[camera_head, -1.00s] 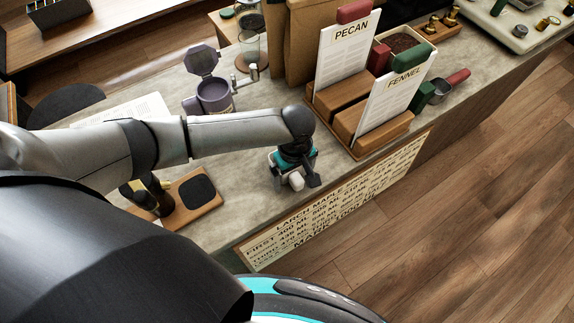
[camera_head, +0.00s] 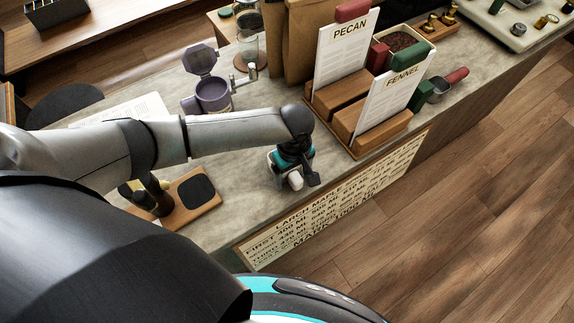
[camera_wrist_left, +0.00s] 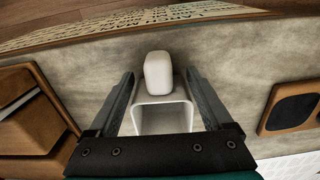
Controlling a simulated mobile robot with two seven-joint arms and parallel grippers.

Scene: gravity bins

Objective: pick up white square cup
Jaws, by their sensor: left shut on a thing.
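The white square cup (camera_wrist_left: 163,118) is between the two fingers of my left gripper (camera_wrist_left: 160,80) in the left wrist view. It has a square opening and a rounded white block-like part, probably its handle, at its far side. In the head view the left gripper (camera_head: 293,176) points down at the counter's front part, shut on the cup (camera_head: 296,181). The gripper hides most of the cup there. I cannot tell whether the cup touches the counter. My right gripper is not in view.
A wooden card holder (camera_head: 352,122) with PECAN and FENNEL cards stands close to the right of the gripper. A purple lidded pot (camera_head: 212,96) is behind the arm. A wooden board with a dark pad (camera_head: 197,191) lies to the left. A lettered sign (camera_head: 335,205) covers the counter's front edge.

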